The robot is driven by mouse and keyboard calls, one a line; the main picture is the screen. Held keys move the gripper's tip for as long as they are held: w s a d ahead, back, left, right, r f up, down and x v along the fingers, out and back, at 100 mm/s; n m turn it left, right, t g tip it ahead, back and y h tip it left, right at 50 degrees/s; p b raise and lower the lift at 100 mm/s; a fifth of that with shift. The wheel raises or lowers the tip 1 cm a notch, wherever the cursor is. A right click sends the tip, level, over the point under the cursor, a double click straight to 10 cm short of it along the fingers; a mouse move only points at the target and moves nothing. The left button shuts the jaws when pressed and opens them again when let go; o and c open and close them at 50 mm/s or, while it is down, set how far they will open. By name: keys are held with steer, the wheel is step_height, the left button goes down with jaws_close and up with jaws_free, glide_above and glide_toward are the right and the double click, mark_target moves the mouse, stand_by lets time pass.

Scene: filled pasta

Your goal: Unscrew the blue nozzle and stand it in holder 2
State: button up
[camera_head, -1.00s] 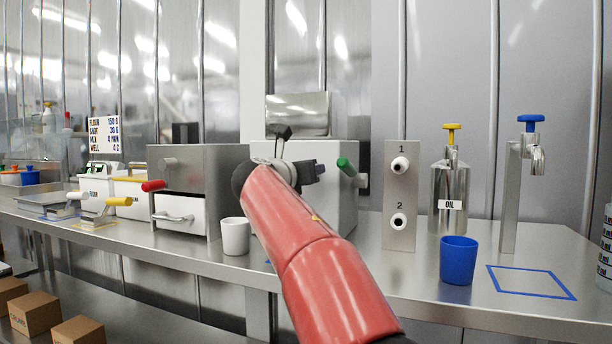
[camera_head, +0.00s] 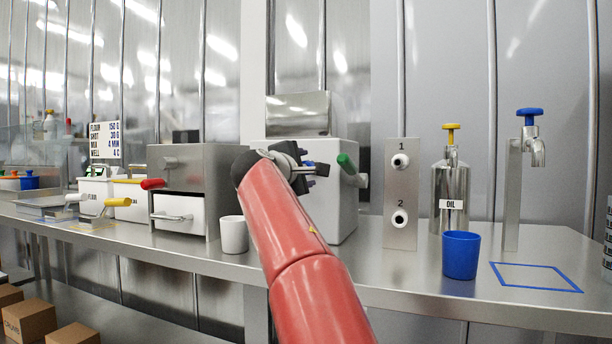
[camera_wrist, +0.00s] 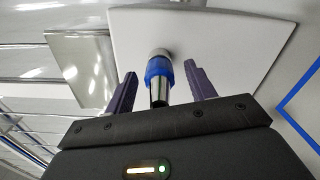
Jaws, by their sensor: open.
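The blue nozzle (camera_wrist: 157,70) shows in the wrist view as a blue collar with a metal tip, on the pale face of the white machine (camera_head: 345,205). My gripper (camera_wrist: 160,69) is open, with one dark purple finger on each side of the nozzle and visible gaps. In the head view my gripper (camera_head: 318,170) is at the white machine's front, and the nozzle is hard to tell from the fingers. Holder 2 (camera_head: 400,218) is the lower socket on an upright grey plate (camera_head: 400,240), with a white rim and dark centre. It looks empty.
Holder 1 (camera_head: 400,161) is above holder 2. A green-handled lever (camera_head: 347,164) sticks out beside my gripper. An oil can (camera_head: 450,185), a blue cup (camera_head: 461,256) and a tap (camera_head: 530,145) stand right. A white cup (camera_head: 234,235) stands left of my arm.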

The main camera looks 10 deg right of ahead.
steer(key=m, duration=0.3)
steer(key=shift+c, duration=0.3)
steer(key=c, duration=1.1)
steer(key=n+p, duration=0.2)
steer(key=shift+r+n, duration=0.3)
steer(key=shift+r, duration=0.05)
steer(key=n+p, duration=0.2)
steer(key=shift+r+n, duration=0.1)
steer(key=shift+n, duration=0.3)
steer(key=n+p, duration=0.3)
steer(key=n, duration=0.1)
steer(key=shift+f+n, duration=0.45)
steer(key=shift+n, duration=0.25)
steer(key=shift+n+b, duration=0.3)
